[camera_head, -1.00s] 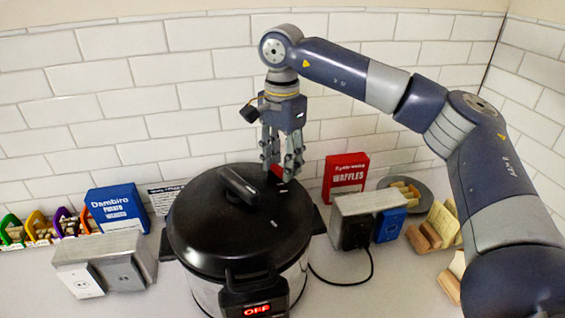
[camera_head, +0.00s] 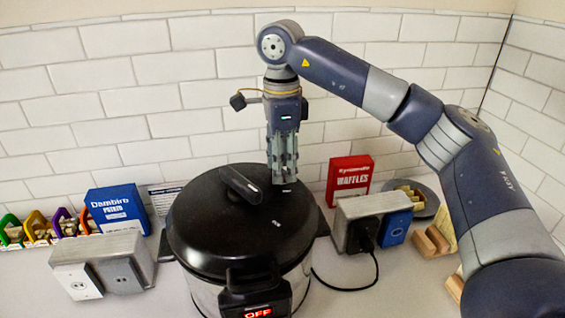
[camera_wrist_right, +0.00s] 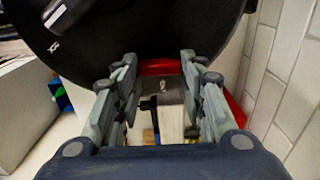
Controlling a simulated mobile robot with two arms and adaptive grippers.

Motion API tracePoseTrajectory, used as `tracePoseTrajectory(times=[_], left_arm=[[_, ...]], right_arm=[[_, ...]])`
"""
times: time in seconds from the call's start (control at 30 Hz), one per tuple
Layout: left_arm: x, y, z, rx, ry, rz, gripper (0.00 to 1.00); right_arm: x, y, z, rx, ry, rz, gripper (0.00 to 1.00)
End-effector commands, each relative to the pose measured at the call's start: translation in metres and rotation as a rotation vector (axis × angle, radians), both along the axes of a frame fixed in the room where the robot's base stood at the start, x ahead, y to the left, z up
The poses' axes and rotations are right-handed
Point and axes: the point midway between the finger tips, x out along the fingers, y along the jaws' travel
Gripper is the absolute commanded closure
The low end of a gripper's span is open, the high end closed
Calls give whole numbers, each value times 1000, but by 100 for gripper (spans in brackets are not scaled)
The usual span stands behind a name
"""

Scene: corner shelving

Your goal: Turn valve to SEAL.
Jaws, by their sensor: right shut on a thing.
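The black-lidded pressure cooker (camera_head: 225,240) stands in the middle of the counter, with a black bar handle (camera_head: 240,186) on its lid. My right gripper (camera_head: 284,180) points down at the lid's back right, shut on the valve. In the head view the fingers hide the valve. In the right wrist view a red part, apparently the valve (camera_wrist_right: 160,67), shows between the fingertips of my right gripper (camera_wrist_right: 161,60) at the lid's edge. Small white marks on the lid are too small to read. The left gripper is out of view.
A red waffles box (camera_head: 349,182) and a grey outlet box (camera_head: 372,207) with a cable stand right of the cooker. A blue box (camera_head: 117,209) and another outlet box (camera_head: 105,262) stand left. The tiled wall (camera_head: 200,95) is close behind.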

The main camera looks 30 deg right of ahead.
Motion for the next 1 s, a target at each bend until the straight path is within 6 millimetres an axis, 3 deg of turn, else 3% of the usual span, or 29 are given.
tracePoseTrajectory(times=[0.03, 0.43, 0.47, 0.53, 1.0], left_arm=[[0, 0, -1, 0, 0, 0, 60], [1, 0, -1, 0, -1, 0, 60], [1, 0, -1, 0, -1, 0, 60], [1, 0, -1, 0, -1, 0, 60], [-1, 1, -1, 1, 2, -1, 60]], right_arm=[[-3, 2, -8, -2, 19, 0, 86], [-3, 1, -8, -2, 19, -6, 86], [-3, 1, -8, -2, 19, -6, 58], [-3, 1, -8, -2, 19, -6, 42], [-1, 1, -2, 0, 7, -9, 42]])
